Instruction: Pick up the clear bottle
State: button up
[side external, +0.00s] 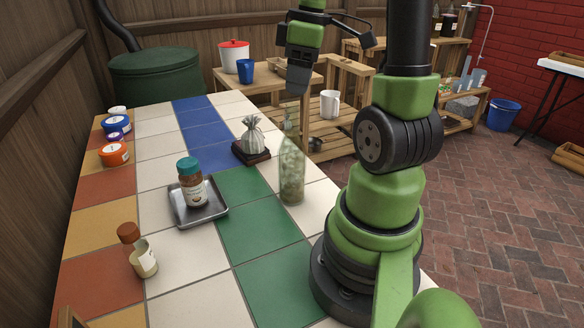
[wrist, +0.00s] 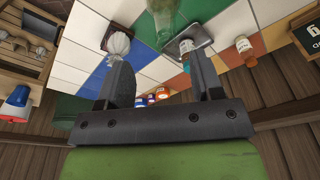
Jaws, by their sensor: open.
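The clear bottle (side external: 292,168) stands upright near the right edge of the tiled table in the side view. It is see-through with a slight green tint and a narrow neck. In the wrist view, part of the bottle (wrist: 168,14) shows at the top edge, past the fingertips and roughly between them; the rest is cut off. My gripper (side external: 298,82) is above the bottle in the side view, with its fingers hard to make out there. In the wrist view my gripper (wrist: 163,68) has its two dark fingers wide apart with nothing between them.
A grey cloth-like pouch (side external: 252,138) on a dark base stands left of and behind the bottle. A metal tray (side external: 206,216) holds a teal-lidded jar (side external: 194,188). A brown-capped jar (side external: 142,258) and several small tubs line the left. Green tiles (side external: 255,245) before the bottle are bare.

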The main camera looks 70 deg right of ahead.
aim_at(291, 118)
jog(key=f, duration=0.2)
jog(key=w+f, duration=0.1)
jog(key=f, duration=0.2)
jog(key=a+f, duration=0.1)
jog(key=f, duration=0.2)
jog(key=shift+w, duration=0.2)
grip_shut()
